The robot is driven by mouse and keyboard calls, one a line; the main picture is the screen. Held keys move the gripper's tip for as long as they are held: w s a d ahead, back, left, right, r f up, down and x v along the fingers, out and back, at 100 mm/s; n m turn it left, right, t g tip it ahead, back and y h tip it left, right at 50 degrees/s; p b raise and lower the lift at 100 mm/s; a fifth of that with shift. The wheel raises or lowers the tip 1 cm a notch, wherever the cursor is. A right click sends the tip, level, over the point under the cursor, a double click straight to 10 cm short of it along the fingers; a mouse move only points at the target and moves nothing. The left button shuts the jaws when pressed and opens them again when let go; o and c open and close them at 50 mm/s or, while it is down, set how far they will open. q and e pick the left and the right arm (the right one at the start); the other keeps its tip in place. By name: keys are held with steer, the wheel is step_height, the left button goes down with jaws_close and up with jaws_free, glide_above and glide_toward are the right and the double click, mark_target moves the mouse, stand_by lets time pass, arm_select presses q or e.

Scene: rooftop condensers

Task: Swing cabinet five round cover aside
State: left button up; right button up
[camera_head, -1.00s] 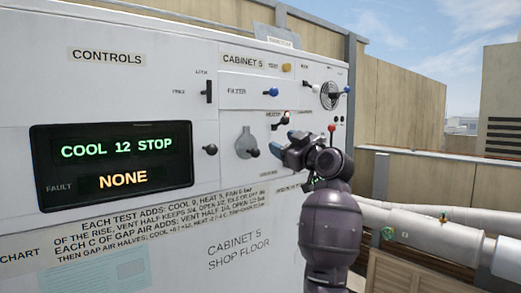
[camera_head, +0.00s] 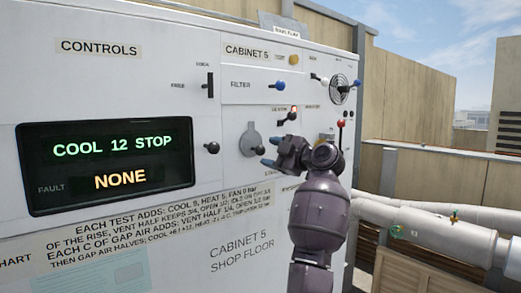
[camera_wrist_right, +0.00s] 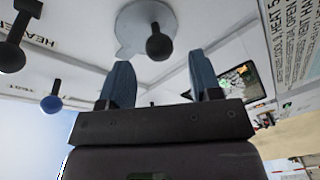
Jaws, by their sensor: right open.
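Cabinet five (camera_head: 240,262) is a white panel box labelled CABINET 5. Its round cover (camera_head: 249,139) is a grey disc with a narrow tab on top, on the panel below the FILTER label. A dark ball knob sits at its lower right, partly behind my right gripper in the head view. The right wrist view shows the cover (camera_wrist_right: 130,30) and its black knob (camera_wrist_right: 159,46) just beyond the fingertips. My right gripper (camera_head: 268,152) is open and empty, its blue fingers close to the knob; contact is not visible. My left gripper is not in view.
A display (camera_head: 112,165) reads COOL 12 STOP and NONE. A black knob (camera_head: 212,148) stands left of the cover. A blue FILTER knob (camera_head: 277,85), a lit red heater switch (camera_head: 294,110) and a red-tipped lever (camera_head: 341,124) are nearby. Pale pipes (camera_head: 440,225) run at right.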

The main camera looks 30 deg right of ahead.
mark_target(260, 151)
steer(key=shift+p+x, duration=0.3)
steer(key=shift+x, duration=2.05)
steer(key=shift+d, duration=0.1)
steer(key=shift+c, duration=0.5)
jaws_close()
